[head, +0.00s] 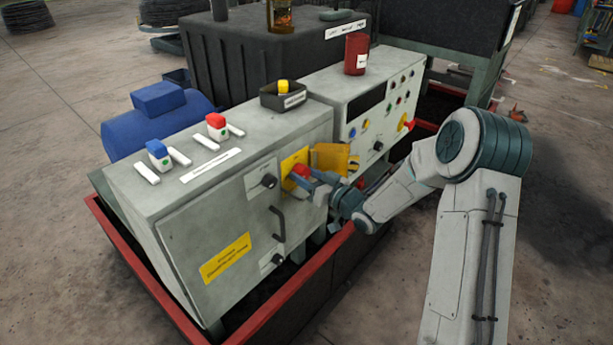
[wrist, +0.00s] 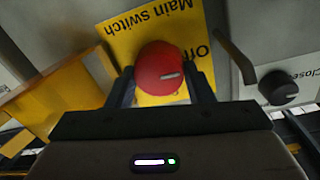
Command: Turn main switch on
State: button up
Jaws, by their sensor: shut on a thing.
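The main switch is a red round knob (wrist: 160,68) on a yellow plate (wrist: 120,33) that reads "Main switch", with part of "Off" visible. A light mark shows on the knob's face. In the head view the red knob (head: 301,171) sits on the front of the grey cabinet, partly behind my fingers. My gripper (wrist: 160,88) has one finger on each side of the knob and is shut on it. In the head view my gripper (head: 306,180) reaches the cabinet from the right. The plate's lower part is hidden by the knob and gripper.
A yellow open flap (head: 335,158) stands beside the switch, close to my gripper; it also shows in the wrist view (wrist: 60,100). A black knob (wrist: 278,87) by a "Closed" label and a black handle (head: 279,224) are nearby. A red-rimmed tray (head: 290,285) surrounds the cabinet's base.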

jog(key=m+p, duration=0.2)
jog(key=m, duration=0.2)
jog(key=shift+d+r+m, duration=0.1)
jog(key=shift+r+m, duration=0.05)
jog(key=shift+m, duration=0.15)
jog(key=m+p, duration=0.1)
jog(key=m, duration=0.2)
jog(key=shift+w+p, duration=0.1)
jog(key=shift+p, duration=0.3)
jog(key=m+p, duration=0.2)
jog(key=m, duration=0.2)
jog(key=shift+m+g, duration=0.4)
jog(key=shift+f+m+p, duration=0.15)
jog(key=shift+m+p, duration=0.35)
jog(key=shift+m, duration=0.55)
jog(key=shift+f+m+p, duration=0.1)
jog(key=shift+m+p, duration=0.35)
jog(key=shift+m, duration=0.6)
jog(key=o, duration=1)
jog(key=shift+c, duration=0.2)
jog(key=shift+d, duration=0.2)
